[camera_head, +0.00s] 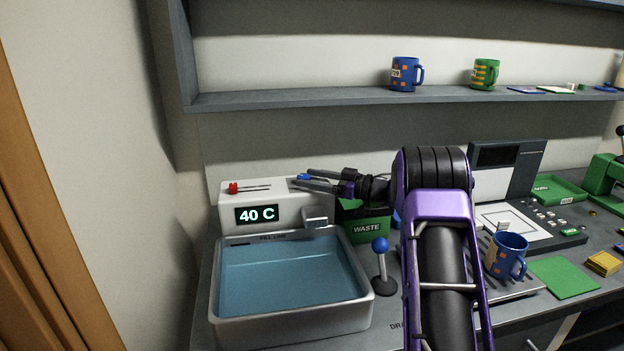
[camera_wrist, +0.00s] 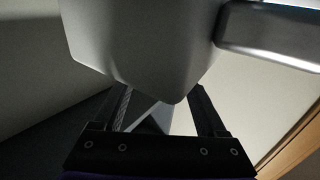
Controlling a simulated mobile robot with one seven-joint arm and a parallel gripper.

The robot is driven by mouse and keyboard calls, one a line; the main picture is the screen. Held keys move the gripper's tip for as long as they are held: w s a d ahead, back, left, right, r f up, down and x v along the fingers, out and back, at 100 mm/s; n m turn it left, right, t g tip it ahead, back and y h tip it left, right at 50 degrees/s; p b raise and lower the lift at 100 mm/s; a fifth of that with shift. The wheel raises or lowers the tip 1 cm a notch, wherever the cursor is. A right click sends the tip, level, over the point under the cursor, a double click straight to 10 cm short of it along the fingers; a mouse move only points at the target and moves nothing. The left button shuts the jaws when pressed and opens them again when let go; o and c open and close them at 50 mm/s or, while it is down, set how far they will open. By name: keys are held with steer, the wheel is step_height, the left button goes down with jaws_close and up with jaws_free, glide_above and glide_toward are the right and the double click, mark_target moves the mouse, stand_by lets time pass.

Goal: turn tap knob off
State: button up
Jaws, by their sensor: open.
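The white tap unit (camera_head: 285,215) stands behind the filled basin and shows 40 C. A red knob (camera_head: 233,188) sits at the left of a slot on its top. A small blue knob (camera_head: 304,176) shows at the top right of the unit. My gripper (camera_head: 298,179) reaches in from the right, its open fingers on either side of the blue knob in this view; contact cannot be told. In the wrist view, a large pale block (camera_wrist: 145,45), probably the tap unit, fills the top and hides part of the space between the fingers (camera_wrist: 162,105). The blue knob is not visible there.
The water basin (camera_head: 222,308) is in front of the unit, below the spout (camera_head: 315,219). A blue-topped lever (camera_head: 380,245) stands right of it. A green waste bin (camera_head: 367,231) is under my wrist. A blue mug (camera_head: 507,257) stands at right; a shelf (camera_head: 300,102) runs above.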

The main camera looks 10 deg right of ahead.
steer(key=v, duration=1.1)
steer(key=shift+s+d, duration=0.2)
steer(key=shift+d, duration=0.15)
